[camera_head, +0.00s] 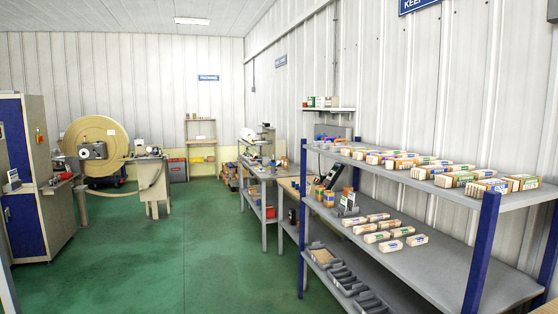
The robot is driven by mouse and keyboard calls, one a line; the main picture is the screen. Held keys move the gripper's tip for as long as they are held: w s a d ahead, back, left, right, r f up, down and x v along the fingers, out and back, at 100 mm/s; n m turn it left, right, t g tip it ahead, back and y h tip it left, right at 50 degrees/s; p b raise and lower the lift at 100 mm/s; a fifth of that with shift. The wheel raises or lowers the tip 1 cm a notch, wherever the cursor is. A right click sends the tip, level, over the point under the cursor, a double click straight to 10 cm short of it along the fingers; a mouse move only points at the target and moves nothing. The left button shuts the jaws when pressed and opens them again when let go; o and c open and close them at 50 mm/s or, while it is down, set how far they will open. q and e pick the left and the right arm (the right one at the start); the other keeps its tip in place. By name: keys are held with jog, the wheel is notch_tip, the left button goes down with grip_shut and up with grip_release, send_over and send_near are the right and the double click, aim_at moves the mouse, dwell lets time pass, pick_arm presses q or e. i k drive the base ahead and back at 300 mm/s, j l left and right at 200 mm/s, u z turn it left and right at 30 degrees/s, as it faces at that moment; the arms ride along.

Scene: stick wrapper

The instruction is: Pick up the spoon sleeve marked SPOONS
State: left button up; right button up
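Several small cream packs with coloured labels lie in rows on the grey shelf rack at the right. On the top shelf (462,192) they run along the length, including an orange-labelled pack (489,186) near the front end and a green-labelled pack (522,182) beside it. On the middle shelf (440,270) smaller packs lie in two rows, including a front pack with a blue label (417,240). The labels are too small to read, so I cannot tell which is marked SPOONS. Neither gripper is in view.
Blue posts (482,253) hold the rack. Dark trays (343,277) sit on its bottom shelf. A workbench (262,172) stands beyond it along the wall. A large roll machine (97,147) and blue cabinet (22,226) stand at left. The green floor (190,255) between is clear.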

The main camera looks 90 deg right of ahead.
aim_at(403, 163)
jog(key=z, duration=3.55)
jog(key=i+j+z, duration=0.15)
jog(key=i+j, duration=0.05)
jog(key=i, duration=0.1)
